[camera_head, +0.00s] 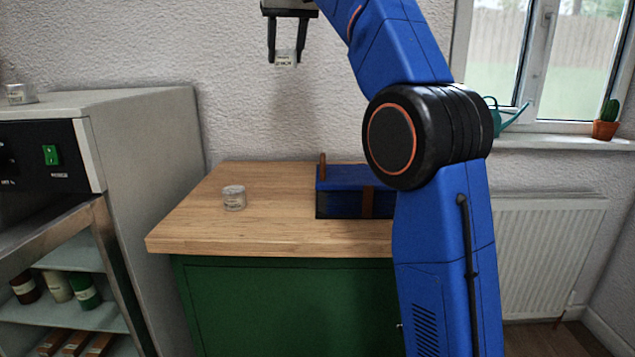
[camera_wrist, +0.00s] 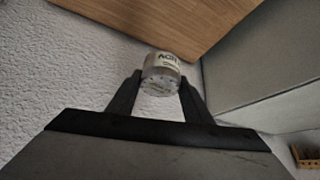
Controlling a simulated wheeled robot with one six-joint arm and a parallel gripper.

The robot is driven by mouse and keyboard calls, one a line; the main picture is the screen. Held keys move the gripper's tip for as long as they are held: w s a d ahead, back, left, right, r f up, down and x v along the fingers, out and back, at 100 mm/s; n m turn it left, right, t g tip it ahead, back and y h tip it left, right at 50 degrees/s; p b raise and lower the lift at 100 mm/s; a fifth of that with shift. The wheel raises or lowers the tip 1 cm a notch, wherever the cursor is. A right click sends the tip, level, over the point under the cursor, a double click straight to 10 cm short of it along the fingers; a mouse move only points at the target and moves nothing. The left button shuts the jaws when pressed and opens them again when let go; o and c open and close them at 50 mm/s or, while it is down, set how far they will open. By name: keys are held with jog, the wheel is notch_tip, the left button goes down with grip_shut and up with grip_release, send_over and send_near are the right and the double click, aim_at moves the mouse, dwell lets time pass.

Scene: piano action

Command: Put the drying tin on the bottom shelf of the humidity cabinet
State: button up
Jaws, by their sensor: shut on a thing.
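My gripper (camera_head: 286,60) is shut on a small silver tin with a pale label (camera_head: 285,60), held high in front of the wall, above the worktop. The wrist view shows the tin (camera_wrist: 161,75) between both fingertips, its pierced face towards the camera; the label is only partly readable, so I cannot tell whether it is the drying tin. A similar tin (camera_head: 234,198) stands on the wooden worktop, and another (camera_head: 21,94) sits on top of the grey humidity cabinet (camera_head: 150,130). The cabinet's front is open at the left; its lowest part is cut off.
A shelf (camera_head: 100,319) holds several jars (camera_head: 84,290); brown blocks (camera_head: 76,343) lie below it. A blue box (camera_head: 340,180) stands at the back of the worktop (camera_head: 280,228). The worktop's front left is clear. A watering can and a cactus (camera_head: 606,125) stand at the window.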

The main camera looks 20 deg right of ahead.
jog(key=shift+n+y, duration=0.5)
jog(key=shift+n, duration=0.3)
jog(key=s+a+f, duration=0.1)
jog(key=f, duration=0.8)
jog(key=s+a+f, duration=0.1)
jog(key=a+f, duration=0.1)
jog(key=f, duration=0.7)
jog(key=s+a+f, duration=0.1)
jog(key=f, duration=0.9)
jog(key=shift+s+a+f, duration=0.1)
jog(key=shift+s+a, duration=0.05)
jog(key=shift+a, duration=0.25)
jog(key=shift+f, duration=2.4)
jog(key=shift+f, duration=0.15)
jog(key=o, duration=1.1)
